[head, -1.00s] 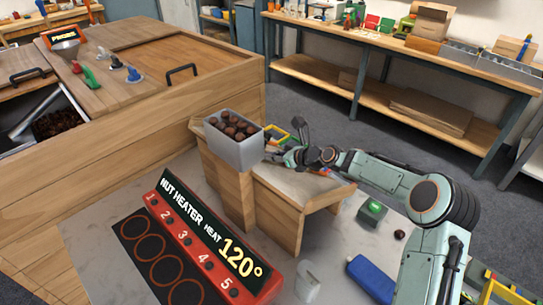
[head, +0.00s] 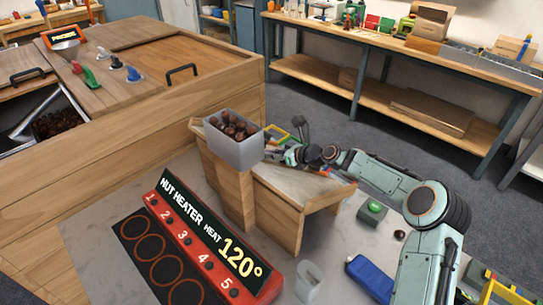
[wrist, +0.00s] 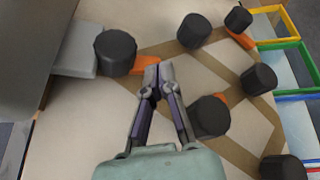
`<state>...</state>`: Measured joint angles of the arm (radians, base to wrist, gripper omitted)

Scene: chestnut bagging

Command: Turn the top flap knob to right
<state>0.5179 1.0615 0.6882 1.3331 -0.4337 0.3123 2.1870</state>
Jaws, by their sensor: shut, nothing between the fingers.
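In the wrist view, several black round knobs with orange flaps stand on a pale board with brown strips. One black knob (wrist: 115,52) sits at the upper left beside a grey block, and its orange flap (wrist: 145,62) points right. This appears to be the top knob. My gripper (wrist: 158,72) is shut and empty, its tips just right of that flap; I cannot tell if they touch. Another knob (wrist: 209,116) is right of the fingers. In the head view, my gripper (head: 290,155) is over the sloped wooden stand (head: 275,205), with the knobs mostly hidden.
A grey bin (head: 236,152) of chestnuts stands on the stand's high end, close to my gripper. A red nut heater panel (head: 212,240) reads 120°. A green button (head: 373,208) and a blue object (head: 370,280) lie to the right. Coloured frames (wrist: 285,45) edge the board.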

